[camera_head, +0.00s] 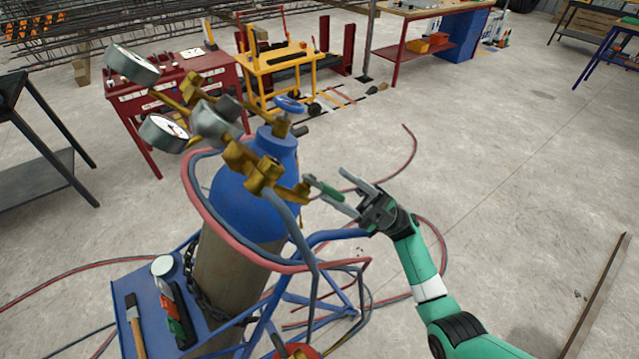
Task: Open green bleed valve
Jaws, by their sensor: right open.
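A small green piece (331,192), which looks like the green bleed valve, shows at the right end of the brass fittings (262,172) on the blue gas cylinder (245,200). My right gripper (327,176) is open, its arm coming in from the lower right. Its grey fingers point left toward the brass fittings, and the green piece shows close to the lower finger. I cannot tell whether the fingers touch it. My left gripper is not in view.
Pressure gauges (132,65) stick out from the regulator. Red and blue hoses (205,215) loop around the cylinder. The blue cart (140,293) carries a hammer (135,325). A red tool table (130,103) and a yellow cart (285,68) stand behind. The floor at right is mostly clear.

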